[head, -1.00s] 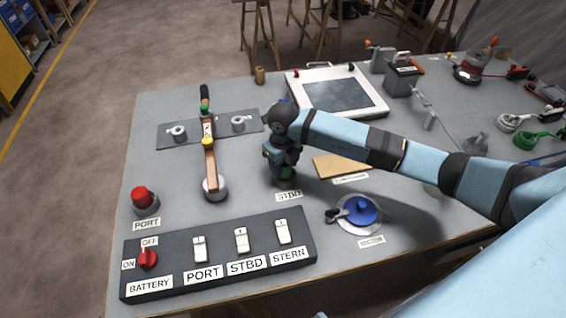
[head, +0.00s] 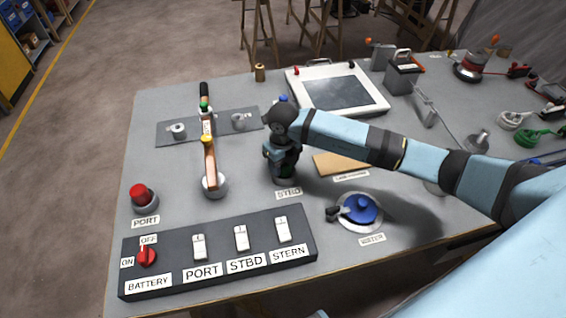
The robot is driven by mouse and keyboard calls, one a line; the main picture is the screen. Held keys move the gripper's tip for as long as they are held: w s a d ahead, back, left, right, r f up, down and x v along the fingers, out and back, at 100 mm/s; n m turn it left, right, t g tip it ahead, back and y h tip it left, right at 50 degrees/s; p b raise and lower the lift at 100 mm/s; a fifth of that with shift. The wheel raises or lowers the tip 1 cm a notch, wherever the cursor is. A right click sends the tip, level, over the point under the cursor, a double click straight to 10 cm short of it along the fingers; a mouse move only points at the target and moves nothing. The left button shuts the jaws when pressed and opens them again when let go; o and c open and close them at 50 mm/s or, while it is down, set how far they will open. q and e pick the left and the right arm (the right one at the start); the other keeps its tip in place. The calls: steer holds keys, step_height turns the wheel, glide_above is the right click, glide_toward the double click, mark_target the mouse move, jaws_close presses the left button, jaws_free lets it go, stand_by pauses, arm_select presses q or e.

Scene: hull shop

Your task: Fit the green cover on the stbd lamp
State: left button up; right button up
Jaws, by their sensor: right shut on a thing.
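My right gripper (head: 284,168) points down over the stbd lamp (head: 285,181), behind the STBD label (head: 288,194). It is shut on the green cover, which the fingers and their shadow almost wholly hide now. Only the lamp's grey base shows below the fingers. I cannot tell whether the cover is seated or just above the base. My left gripper is not in view.
The port lamp (head: 142,196) with a red cover stands at the left. A switch panel (head: 220,281) lies along the front edge. A copper bar (head: 210,165) stands left of my gripper. A blue-topped water fitting (head: 360,209) is at the right front.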

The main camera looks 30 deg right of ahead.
steer(key=shift+f, duration=0.2)
steer(key=o, duration=1.4)
steer(key=shift+c, duration=0.2)
steer(key=shift+r, duration=0.2)
steer(key=shift+r+p, duration=2.55)
steer(key=shift+r, duration=1.3)
